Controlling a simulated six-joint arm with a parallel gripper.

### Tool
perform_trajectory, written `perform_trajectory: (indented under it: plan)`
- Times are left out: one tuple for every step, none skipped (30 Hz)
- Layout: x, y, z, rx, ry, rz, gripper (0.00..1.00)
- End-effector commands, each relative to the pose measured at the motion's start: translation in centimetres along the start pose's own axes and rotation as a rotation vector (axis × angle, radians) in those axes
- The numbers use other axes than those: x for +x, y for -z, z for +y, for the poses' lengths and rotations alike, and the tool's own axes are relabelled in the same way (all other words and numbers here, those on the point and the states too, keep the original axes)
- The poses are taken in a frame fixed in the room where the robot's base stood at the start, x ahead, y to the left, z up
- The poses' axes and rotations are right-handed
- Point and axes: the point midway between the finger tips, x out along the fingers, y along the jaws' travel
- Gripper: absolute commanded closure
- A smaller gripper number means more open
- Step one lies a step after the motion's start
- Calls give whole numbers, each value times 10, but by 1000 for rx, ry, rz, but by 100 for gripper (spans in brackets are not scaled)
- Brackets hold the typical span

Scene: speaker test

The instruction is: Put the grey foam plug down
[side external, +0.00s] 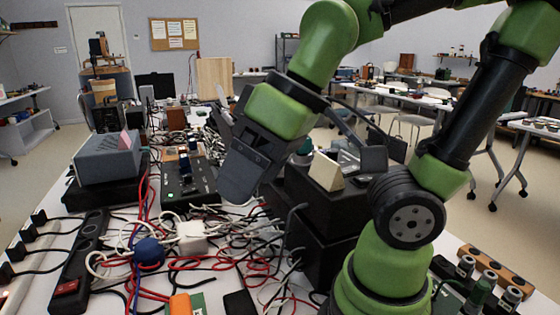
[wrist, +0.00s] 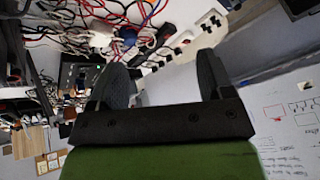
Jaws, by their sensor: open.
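My gripper (side external: 237,180) hangs above the cluttered bench, left of the dark boxes in the side view. In the wrist view its two dark finger pads (wrist: 162,80) stand wide apart, with nothing held between them. Pale surface shows through the gap. I cannot make out a grey foam plug in either view; it may be hidden behind my gripper or among the cables.
A grey box with a pink card (side external: 108,158) stands on the left. A black panel (side external: 187,182) is left of my gripper. Tangled cables, a blue round piece (side external: 149,252) and a white block (side external: 191,237) fill the front. Stacked black boxes (side external: 305,205) stand to the right.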

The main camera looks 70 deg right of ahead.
Motion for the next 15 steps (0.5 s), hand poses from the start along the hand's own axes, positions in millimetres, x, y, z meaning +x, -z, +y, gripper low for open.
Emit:
perform_trajectory:
  plan:
    - [-12, -1, 9, 108, -11, 61, 26]
    - [-16, -2, 13, 163, -14, 86, 26]
    - [-22, -4, 17, 225, -17, 115, 26]
    - [-25, -5, 19, 264, -19, 134, 26]
    - [-27, -6, 21, 295, -21, 150, 26]
    - [-30, -7, 22, 328, -22, 165, 26]
    - [-31, -8, 23, 345, -23, 173, 26]
    - [-32, -9, 24, 357, -23, 180, 26]
    - [-33, -9, 24, 368, -24, 184, 26]
    - [-33, -9, 25, 372, -24, 186, 26]
    - [-33, -9, 25, 374, -24, 186, 26]
    - [-33, -9, 25, 373, -24, 185, 26]
    - [-33, -9, 25, 372, -23, 185, 26]
    - [-33, -9, 24, 371, -23, 185, 26]
    - [-33, -9, 24, 370, -23, 184, 26]
